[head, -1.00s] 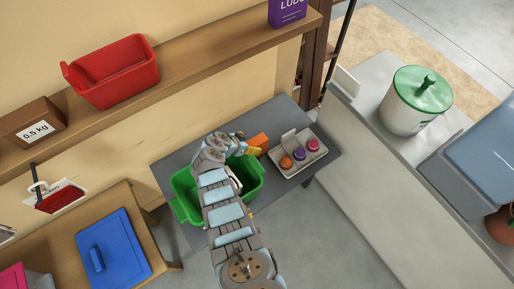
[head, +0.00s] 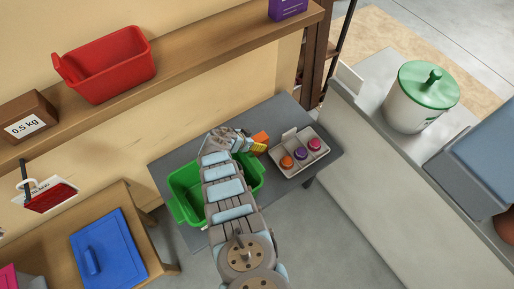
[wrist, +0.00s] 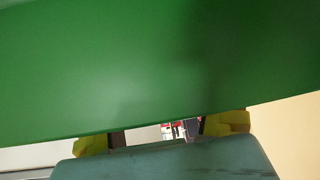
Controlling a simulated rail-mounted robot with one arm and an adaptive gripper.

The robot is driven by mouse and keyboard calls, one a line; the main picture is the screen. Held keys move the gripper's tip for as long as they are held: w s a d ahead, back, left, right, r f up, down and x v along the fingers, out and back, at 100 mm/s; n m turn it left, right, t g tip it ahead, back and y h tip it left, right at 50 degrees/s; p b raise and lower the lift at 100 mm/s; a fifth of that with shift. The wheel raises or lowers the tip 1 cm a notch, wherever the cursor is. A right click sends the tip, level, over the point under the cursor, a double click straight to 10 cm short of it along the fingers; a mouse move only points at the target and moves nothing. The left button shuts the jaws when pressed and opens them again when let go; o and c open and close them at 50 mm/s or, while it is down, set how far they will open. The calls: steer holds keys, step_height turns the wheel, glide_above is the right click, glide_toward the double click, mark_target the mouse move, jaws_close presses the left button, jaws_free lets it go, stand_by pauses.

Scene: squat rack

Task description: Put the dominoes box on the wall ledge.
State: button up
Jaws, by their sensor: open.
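No box with a readable dominoes label shows. A small orange box-like thing (head: 261,138) lies on the grey table, partly hidden behind my fingers; I cannot tell if it is the dominoes box. My gripper (head: 257,148) is low over the right end of the green bin, its yellow fingertips close to the orange thing. In the wrist view a green surface, likely the bin (wrist: 130,70), fills most of the picture. The yellow fingers (wrist: 165,135) stand wide apart there, with nothing seen held. The wooden wall ledge (head: 200,58) runs along the wall above the table.
The ledge bears a red bin (head: 105,65), a 0.5 kg box (head: 28,117) and a purple Ludo box (head: 288,8). Its stretch between red bin and Ludo box is clear. A tray (head: 291,171) with several coloured round things sits right of the green bin (head: 181,193).

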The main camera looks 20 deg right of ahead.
steer(key=shift+b+x, duration=0.55)
steer(key=shift+x, duration=0.3)
steer(key=shift+r, duration=0.1)
steer(key=c, duration=1.4)
